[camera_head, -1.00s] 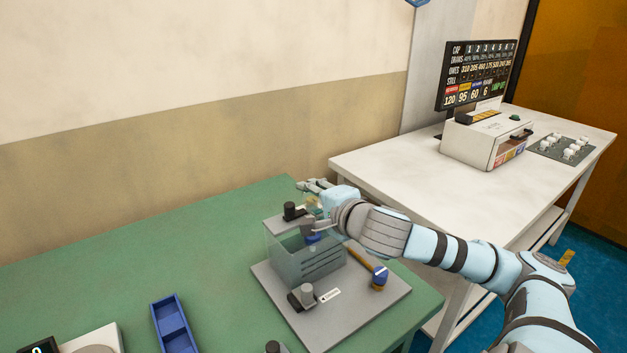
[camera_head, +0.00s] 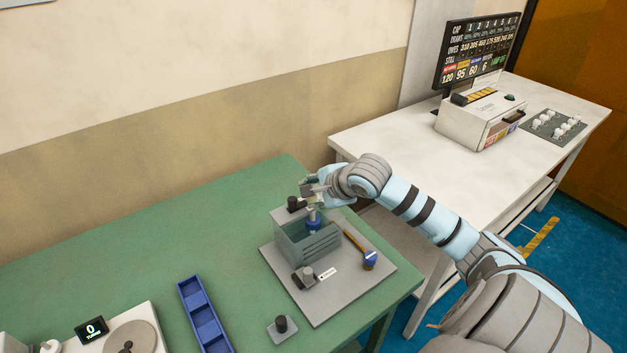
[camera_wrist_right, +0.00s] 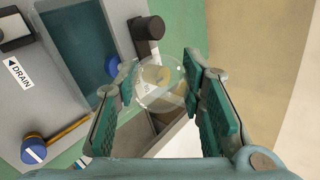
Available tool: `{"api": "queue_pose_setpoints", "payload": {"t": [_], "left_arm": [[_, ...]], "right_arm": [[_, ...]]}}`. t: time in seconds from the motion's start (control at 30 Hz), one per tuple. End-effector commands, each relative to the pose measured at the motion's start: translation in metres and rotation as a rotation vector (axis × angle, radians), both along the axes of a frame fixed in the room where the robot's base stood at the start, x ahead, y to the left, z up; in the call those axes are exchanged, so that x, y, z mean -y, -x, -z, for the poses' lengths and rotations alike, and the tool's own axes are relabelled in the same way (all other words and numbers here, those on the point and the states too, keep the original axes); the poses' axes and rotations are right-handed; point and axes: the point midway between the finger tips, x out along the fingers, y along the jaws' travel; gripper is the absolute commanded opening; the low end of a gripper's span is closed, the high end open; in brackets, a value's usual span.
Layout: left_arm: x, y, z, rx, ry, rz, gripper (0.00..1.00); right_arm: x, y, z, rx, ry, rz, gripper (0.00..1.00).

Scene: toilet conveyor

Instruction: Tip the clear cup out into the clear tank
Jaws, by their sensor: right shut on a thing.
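The clear tank (camera_head: 308,248), see-through with bluish water inside, stands on a grey plate on the green table; it also shows at the upper left of the right wrist view (camera_wrist_right: 82,42). My right gripper (camera_head: 318,190) is at the tank's far side, above rim height. In the right wrist view my right gripper (camera_wrist_right: 160,88) is shut on the clear cup (camera_wrist_right: 158,82), which sits between the green finger pads. The cup's round rim shows beside the tank, not over its opening. Its contents are unclear. My left gripper is not in view.
A black knob (camera_head: 295,203) and a blue part (camera_head: 313,217) are at the tank. A blue-ended lever (camera_head: 370,258) and a drain knob (camera_head: 306,274) lie on the plate. A blue tray (camera_head: 203,316) is left. A white table (camera_head: 400,140) stands behind right.

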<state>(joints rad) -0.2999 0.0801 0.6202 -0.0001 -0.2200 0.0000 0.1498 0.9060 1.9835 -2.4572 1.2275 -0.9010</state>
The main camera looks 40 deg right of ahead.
Motion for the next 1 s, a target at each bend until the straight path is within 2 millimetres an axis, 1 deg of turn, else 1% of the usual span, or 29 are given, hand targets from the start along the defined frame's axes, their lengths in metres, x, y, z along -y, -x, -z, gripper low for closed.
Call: {"api": "queue_pose_setpoints", "payload": {"t": [0.03, 0.2, 0.37, 0.4, 0.5, 0.6, 0.73, 1.0], "left_arm": [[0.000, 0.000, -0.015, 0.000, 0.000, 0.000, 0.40], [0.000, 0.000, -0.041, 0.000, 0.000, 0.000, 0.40], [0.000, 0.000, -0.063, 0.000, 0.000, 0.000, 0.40], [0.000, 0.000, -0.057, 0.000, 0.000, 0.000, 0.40], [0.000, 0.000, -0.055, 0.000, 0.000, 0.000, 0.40], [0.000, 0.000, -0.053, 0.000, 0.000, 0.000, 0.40], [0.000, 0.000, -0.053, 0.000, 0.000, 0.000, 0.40], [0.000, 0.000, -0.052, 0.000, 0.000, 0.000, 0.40]], "right_arm": [[0.000, -0.002, -0.011, -0.033, -0.032, 0.000, 0.17], [0.001, -0.004, -0.016, -0.197, -0.154, 0.002, 0.17], [-0.001, -0.005, -0.026, -0.386, -0.299, -0.004, 0.17], [0.000, -0.006, -0.024, -0.440, -0.339, -0.004, 0.17], [-0.001, -0.004, -0.025, -0.542, -0.411, -0.007, 0.17], [0.000, -0.004, -0.025, -0.595, -0.445, -0.005, 0.17], [0.000, -0.003, -0.025, -0.621, -0.460, -0.006, 0.17], [0.001, -0.002, -0.024, -0.621, -0.459, -0.003, 0.17]]}}
